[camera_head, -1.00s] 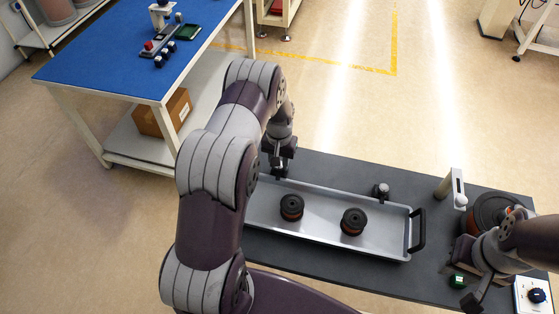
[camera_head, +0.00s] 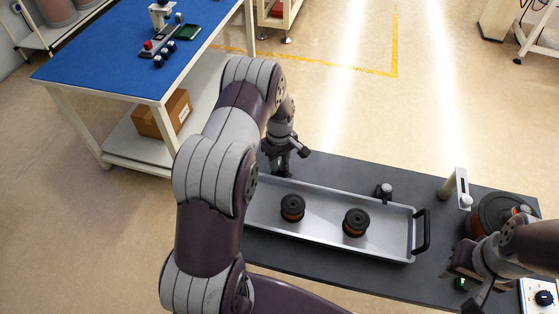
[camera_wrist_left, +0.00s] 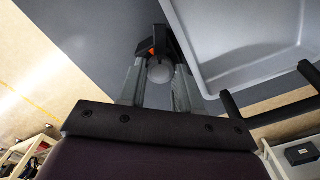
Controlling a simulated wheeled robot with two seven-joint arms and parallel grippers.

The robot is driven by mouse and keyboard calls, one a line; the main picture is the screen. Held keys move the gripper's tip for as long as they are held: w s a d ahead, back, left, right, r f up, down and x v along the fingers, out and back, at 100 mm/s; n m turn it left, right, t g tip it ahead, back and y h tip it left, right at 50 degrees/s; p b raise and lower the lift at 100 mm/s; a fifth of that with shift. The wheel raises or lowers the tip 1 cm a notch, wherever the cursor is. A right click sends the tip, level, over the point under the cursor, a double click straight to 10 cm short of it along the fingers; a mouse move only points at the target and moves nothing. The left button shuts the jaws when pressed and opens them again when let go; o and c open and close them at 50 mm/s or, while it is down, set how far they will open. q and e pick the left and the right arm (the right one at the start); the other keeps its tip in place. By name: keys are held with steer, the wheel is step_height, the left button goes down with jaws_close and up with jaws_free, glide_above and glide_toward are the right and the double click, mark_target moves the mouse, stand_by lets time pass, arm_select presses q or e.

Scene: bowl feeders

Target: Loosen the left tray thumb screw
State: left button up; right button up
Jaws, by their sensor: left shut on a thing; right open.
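The long grey tray (camera_head: 322,224) lies on the dark table. My left gripper (camera_head: 279,172) is at its far left corner, pointing down, and hides the left thumb screw in the head view. In the left wrist view a pale round screw knob (camera_wrist_left: 160,73) sits between my two fingers, beside the tray wall (camera_wrist_left: 205,75), with a black and orange block (camera_wrist_left: 149,42) behind it. The gripper is shut on this knob. A second black and grey knob (camera_head: 384,190) stands at the tray's far edge. My right gripper (camera_head: 461,272) is open at the table's right end.
Two dark spools (camera_head: 292,207) (camera_head: 356,221) stand in the tray, which has a black handle (camera_head: 421,232) at its right end. A pale post (camera_head: 456,187) and a dark round bowl (camera_head: 494,212) stand at the right. A white control box (camera_head: 540,297) is at the lower right.

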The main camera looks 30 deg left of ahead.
mark_target(280, 165)
arm_select(q)
steer(key=shift+n, duration=2)
steer(key=shift+r, duration=0.1)
steer(key=o, duration=0.9)
steer(key=shift+o, duration=0.7)
steer(key=shift+d, duration=0.15)
steer(key=shift+r, duration=0.1)
step_height(280, 165, up, 13)
steer(key=b, duration=0.2)
steer(key=shift+f, duration=0.2)
